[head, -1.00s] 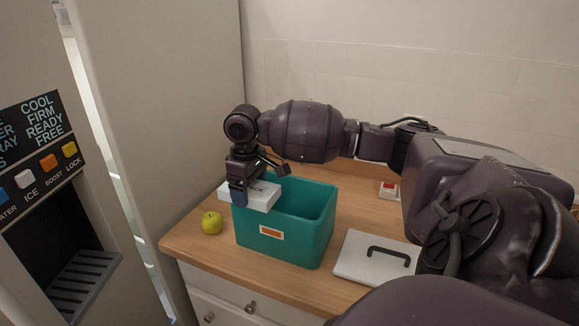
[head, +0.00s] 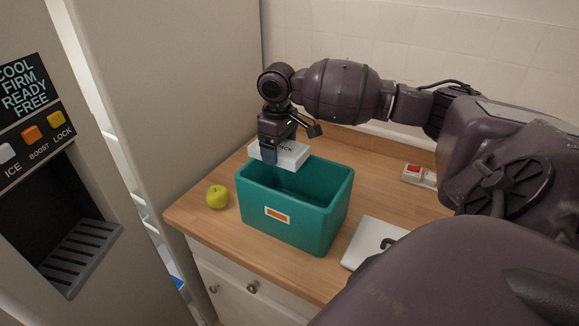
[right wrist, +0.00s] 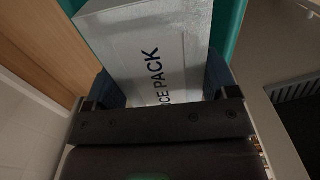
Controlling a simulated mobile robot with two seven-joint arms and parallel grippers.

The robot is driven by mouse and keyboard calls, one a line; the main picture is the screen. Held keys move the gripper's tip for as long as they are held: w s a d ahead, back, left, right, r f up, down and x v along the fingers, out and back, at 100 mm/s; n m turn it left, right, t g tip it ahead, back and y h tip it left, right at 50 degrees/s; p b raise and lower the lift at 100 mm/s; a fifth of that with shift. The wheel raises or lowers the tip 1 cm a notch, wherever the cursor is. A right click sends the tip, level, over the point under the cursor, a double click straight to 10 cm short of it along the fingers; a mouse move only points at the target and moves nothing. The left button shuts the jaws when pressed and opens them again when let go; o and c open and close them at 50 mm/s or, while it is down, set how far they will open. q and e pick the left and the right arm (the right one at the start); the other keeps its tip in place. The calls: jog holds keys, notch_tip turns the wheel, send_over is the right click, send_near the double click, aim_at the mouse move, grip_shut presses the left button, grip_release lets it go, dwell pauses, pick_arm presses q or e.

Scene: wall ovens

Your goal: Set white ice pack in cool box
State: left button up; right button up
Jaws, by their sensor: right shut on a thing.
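The white ice pack (head: 292,155) is held by my right gripper (head: 269,152) above the back left part of the cool box. In the right wrist view the ice pack (right wrist: 150,45) sits between both fingers, its printed lettering facing the camera. The teal cool box (head: 300,215) stands open on the counter with an orange label on its front. Its inside is dark and partly visible; the ice pack covers part of the back rim. The white lid with a black handle (head: 366,240) lies on the counter right of the box. My left gripper is not in view.
A green apple (head: 217,197) sits on the wooden counter (head: 200,220) left of the box. A small white box with a red top (head: 414,172) is at the back right. The fridge with a dispenser (head: 70,240) stands at left.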

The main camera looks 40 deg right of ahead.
notch_tip(320, 180, down, 18)
jog(key=shift+f+p, duration=0.15)
jog(key=shift+p, duration=0.35)
jog(key=shift+f, duration=0.15)
jog(key=o, duration=1)
notch_tip(320, 180, up, 12)
jog(key=shift+b, duration=0.45)
